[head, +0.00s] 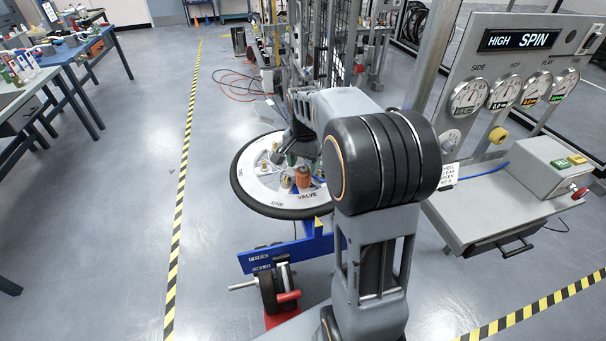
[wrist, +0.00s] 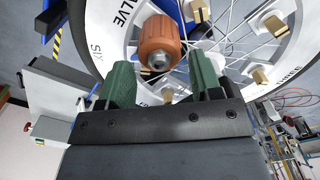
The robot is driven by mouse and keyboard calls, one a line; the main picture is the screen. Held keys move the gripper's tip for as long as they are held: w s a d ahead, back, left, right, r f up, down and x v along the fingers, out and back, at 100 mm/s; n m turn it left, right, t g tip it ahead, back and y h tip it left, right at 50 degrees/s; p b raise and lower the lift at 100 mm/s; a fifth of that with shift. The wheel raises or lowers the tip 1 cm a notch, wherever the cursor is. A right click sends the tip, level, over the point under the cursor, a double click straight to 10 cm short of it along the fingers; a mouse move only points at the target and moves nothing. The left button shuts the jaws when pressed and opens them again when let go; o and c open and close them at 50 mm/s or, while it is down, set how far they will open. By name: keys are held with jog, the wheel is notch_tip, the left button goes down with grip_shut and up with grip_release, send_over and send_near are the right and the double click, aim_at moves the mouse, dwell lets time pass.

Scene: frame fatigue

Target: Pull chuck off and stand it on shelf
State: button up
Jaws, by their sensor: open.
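The orange chuck (head: 304,176) stands on the white rim near the word VALVE. In the wrist view the chuck (wrist: 160,42) shows its grey metal end towards me, just beyond the fingertips. My gripper (wrist: 162,78) is open, with one green finger on each side below the chuck and nothing between them. In the head view my gripper (head: 287,145) is over the wheel (head: 252,192), partly hidden by my arm. A grey shelf-like ledge (head: 478,208) juts from the console at the right; I cannot tell if it is the task's shelf.
Several brass pieces (wrist: 198,11) stand around the rim close to the chuck, with thin spokes between. A gauge panel (head: 520,75) and a button box (head: 552,168) stand at the right. A blue stand (head: 285,254) is below the wheel.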

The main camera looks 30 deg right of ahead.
aim_at(303, 170)
jog(key=shift+f, duration=2.45)
jog(key=c, duration=0.8)
